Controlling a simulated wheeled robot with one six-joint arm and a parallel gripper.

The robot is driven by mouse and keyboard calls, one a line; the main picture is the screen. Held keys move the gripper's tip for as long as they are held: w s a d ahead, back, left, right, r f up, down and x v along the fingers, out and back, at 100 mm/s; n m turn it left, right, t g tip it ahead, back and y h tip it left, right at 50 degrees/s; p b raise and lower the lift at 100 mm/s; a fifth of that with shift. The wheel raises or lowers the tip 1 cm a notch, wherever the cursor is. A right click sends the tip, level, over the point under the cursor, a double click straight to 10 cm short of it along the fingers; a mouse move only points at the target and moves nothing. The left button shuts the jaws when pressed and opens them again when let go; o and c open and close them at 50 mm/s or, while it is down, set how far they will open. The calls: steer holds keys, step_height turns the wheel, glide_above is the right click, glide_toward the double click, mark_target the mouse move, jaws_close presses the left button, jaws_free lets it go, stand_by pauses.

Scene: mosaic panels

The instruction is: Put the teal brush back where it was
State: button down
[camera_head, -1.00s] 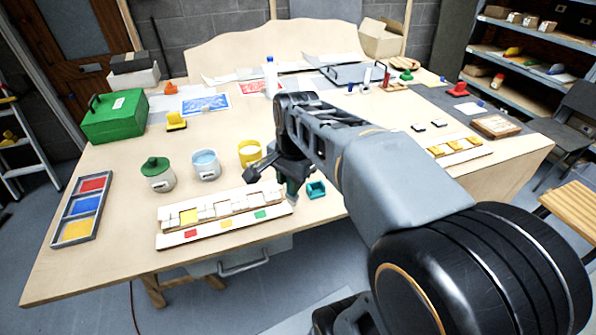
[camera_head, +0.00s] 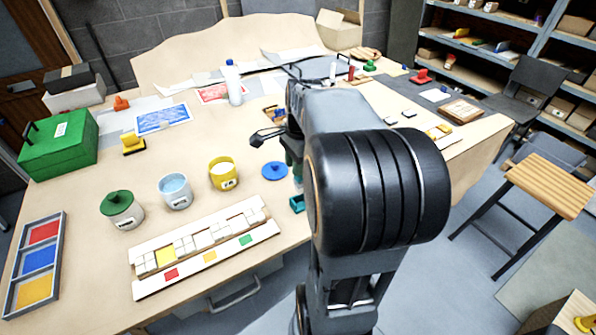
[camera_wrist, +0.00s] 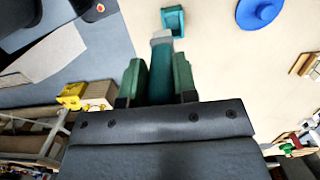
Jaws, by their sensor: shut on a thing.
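My gripper (camera_wrist: 158,82) is shut on the teal brush (camera_wrist: 160,72), which lies between its two green fingers in the wrist view. The brush's pale grey end (camera_wrist: 161,38) points away from the gripper, toward a small teal square holder (camera_wrist: 173,20). The holder looks open and stands on the table, just beyond the brush end in that view. In the head view the teal holder (camera_head: 297,203) is near the table's front edge, beside my arm and below my gripper (camera_head: 296,168). My arm hides most of the brush there.
A blue round lid (camera_head: 274,171) lies behind and left of the holder. A yellow pot (camera_head: 223,175) and a white mosaic panel (camera_head: 205,240) are to the left. The wooden table (camera_head: 90,190) ends close in front of the holder. A stool (camera_head: 545,187) stands at right.

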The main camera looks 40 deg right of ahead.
step_height(320, 180, down, 6)
steer(key=w+d, duration=0.1)
steer(key=d, duration=0.1)
steer(key=shift+w, duration=0.3)
steer(key=shift+f, duration=0.2)
steer(key=shift+f, duration=0.4)
steer(key=c, duration=0.9)
jaws_free()
steer(key=shift+r, duration=0.15)
